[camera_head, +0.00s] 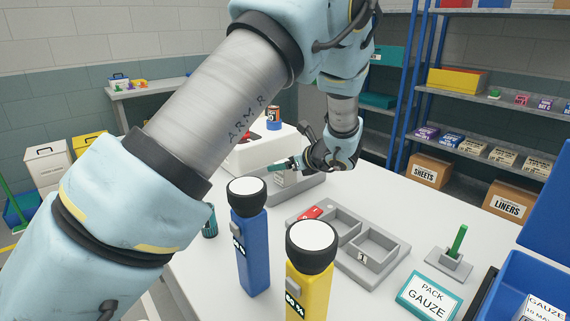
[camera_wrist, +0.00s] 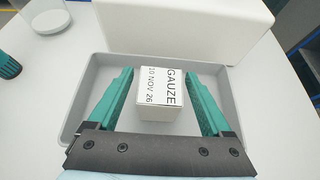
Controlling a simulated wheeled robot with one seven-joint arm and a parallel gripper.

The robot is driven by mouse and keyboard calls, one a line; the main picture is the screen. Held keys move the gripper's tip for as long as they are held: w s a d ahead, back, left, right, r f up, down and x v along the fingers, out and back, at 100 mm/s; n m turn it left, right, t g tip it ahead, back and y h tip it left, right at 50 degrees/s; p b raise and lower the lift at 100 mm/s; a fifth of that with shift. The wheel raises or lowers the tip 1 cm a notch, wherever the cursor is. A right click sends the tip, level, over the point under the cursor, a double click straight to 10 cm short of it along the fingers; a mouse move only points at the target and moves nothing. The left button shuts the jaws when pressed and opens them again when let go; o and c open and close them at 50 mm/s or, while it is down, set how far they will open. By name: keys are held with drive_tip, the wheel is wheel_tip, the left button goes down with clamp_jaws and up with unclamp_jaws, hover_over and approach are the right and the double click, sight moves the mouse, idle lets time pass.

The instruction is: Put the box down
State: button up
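A small white box (camera_wrist: 160,92) labelled "GAUZE" and "10 NOV 26" stands upright within the walls of a shallow grey tray (camera_wrist: 82,84). My gripper (camera_wrist: 160,88) is open around it in the wrist view, with a teal finger on each side and a clear gap between each finger and the box. In the head view my gripper (camera_head: 283,165) is over the tray (camera_head: 308,190) at the back of the white table. The box (camera_head: 283,179) shows there only in part, below the fingers.
A white rounded unit (camera_head: 250,152) stands directly behind the tray. A divided grey tray (camera_head: 372,262), a blue torch (camera_head: 250,250), a yellow torch (camera_head: 308,285) and a "PACK GAUZE" sign (camera_head: 429,296) stand nearer. A blue bin (camera_head: 500,300) is at right.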

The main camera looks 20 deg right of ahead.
drive_tip(key=shift+o, duration=0.4)
drive_tip(key=shift+r, duration=0.1)
drive_tip(key=shift+s+d+r, duration=0.1)
drive_tip(key=shift+s+d, duration=0.05)
drive_tip(key=shift+s, duration=0.15)
drive_tip(key=b+v, duration=0.2)
drive_tip(key=v, duration=0.9)
drive_tip(key=shift+r, duration=0.1)
